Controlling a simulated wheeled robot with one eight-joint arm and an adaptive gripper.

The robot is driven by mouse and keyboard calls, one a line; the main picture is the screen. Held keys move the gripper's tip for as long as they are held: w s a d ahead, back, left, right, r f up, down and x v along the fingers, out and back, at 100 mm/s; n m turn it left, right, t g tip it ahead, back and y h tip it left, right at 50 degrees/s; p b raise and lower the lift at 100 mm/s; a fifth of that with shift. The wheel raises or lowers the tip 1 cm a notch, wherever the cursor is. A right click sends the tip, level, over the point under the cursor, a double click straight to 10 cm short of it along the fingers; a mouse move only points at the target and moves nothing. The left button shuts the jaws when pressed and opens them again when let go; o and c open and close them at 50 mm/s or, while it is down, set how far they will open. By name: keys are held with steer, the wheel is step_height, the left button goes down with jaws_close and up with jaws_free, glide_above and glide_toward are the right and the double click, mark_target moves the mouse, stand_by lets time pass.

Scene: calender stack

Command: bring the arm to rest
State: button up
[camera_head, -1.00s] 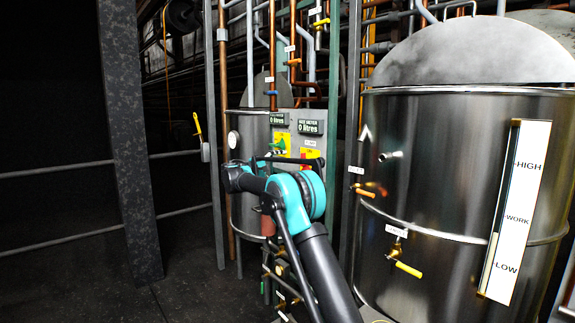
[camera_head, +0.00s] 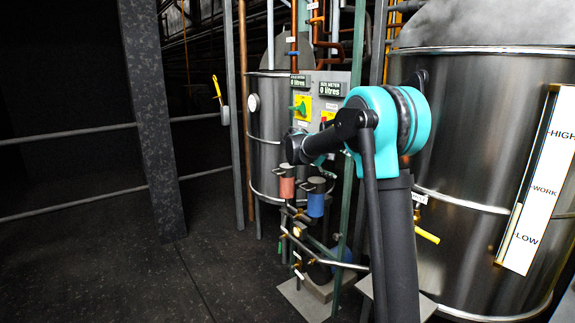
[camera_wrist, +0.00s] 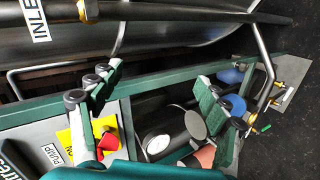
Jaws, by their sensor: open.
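My gripper (camera_wrist: 155,108) shows in the wrist view, with its two green-and-grey fingers spread wide apart. No object is held between them. Behind the gap are pipework, round metal-topped parts and part of a green frame. In the head view my arm rises at centre right, bent at a large teal joint, with a dark link reaching left in front of the control panel (camera_head: 325,84). My gripper cannot be made out clearly there.
A big steel tank (camera_head: 470,140) with a level gauge (camera_head: 540,185) stands right. A smaller tank (camera_head: 266,130), red filter (camera_head: 286,187) and blue filter (camera_head: 316,204) are near the arm. A green post (camera_head: 350,190) stands close. Floor (camera_head: 90,270) at left is clear.

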steer(key=s+f+m+y, duration=0.1)
steer(key=s+f+y, duration=0.2)
steer(key=s+f, duration=0.5)
steer(key=s+f+m+g+y, duration=0.1)
steer(key=s+f, duration=0.7)
steer(key=s, duration=1.3)
steer(key=s+f+m+g+y, duration=0.1)
steer(key=s+f+m+y, duration=0.1)
steer(key=s+f+y, duration=0.3)
steer(key=s+a+f, duration=0.1)
steer(key=s+f, duration=0.3)
steer(key=s, duration=0.6)
steer(key=shift+m+y, duration=0.3)
steer(key=shift+y, duration=0.1)
steer(key=shift+d+r, duration=0.1)
